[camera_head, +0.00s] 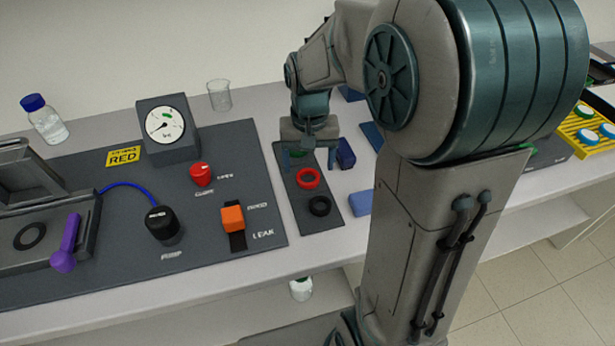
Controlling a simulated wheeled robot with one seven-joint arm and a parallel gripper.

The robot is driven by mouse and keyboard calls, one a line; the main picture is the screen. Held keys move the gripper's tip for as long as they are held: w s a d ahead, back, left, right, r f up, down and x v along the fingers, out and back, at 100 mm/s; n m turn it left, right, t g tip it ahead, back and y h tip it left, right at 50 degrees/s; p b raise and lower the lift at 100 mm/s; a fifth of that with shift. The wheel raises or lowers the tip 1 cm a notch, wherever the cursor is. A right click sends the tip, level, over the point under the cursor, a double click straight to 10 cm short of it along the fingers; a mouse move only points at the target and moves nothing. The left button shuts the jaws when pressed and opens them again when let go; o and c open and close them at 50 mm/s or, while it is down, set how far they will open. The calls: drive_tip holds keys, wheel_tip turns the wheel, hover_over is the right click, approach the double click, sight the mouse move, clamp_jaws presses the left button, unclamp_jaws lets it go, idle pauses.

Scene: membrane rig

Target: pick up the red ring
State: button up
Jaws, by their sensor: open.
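The red ring (308,179) lies flat on a narrow dark strip (333,215) on the bench, between a green ring and a black ring. The black ring (319,206) lies nearer the front edge. The green ring (297,153) lies farther back and is partly hidden by my gripper. My gripper (311,163) points down over the back part of the strip, with its fingers apart. It appears above and just behind the red ring, with nothing seen between the fingers. Its exact height is hard to tell.
A purple handle (67,243) is at far left. Blue blocks (345,153) stand right of the strip. A beaker (219,95) stands behind.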

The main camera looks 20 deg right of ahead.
sight(308, 181)
wheel_tip(308, 181, down, 4)
drive_tip(key=shift+r, duration=0.15)
drive_tip(key=c, duration=1)
drive_tip(key=shift+c, duration=0.2)
drive_tip(key=shift+r, duration=0.15)
drive_tip(key=shift+r, duration=0.25)
drive_tip(key=r, duration=0.2)
drive_tip(key=d+r, duration=0.1)
drive_tip(key=r, duration=0.1)
drive_tip(key=shift+s, duration=0.15)
drive_tip(key=s+d+r, duration=0.3)
drive_tip(key=d+r, duration=0.3)
drive_tip(key=d, duration=0.4)
drive_tip(key=shift+s+r+b, duration=0.15)
drive_tip(key=shift+s+b, duration=0.15)
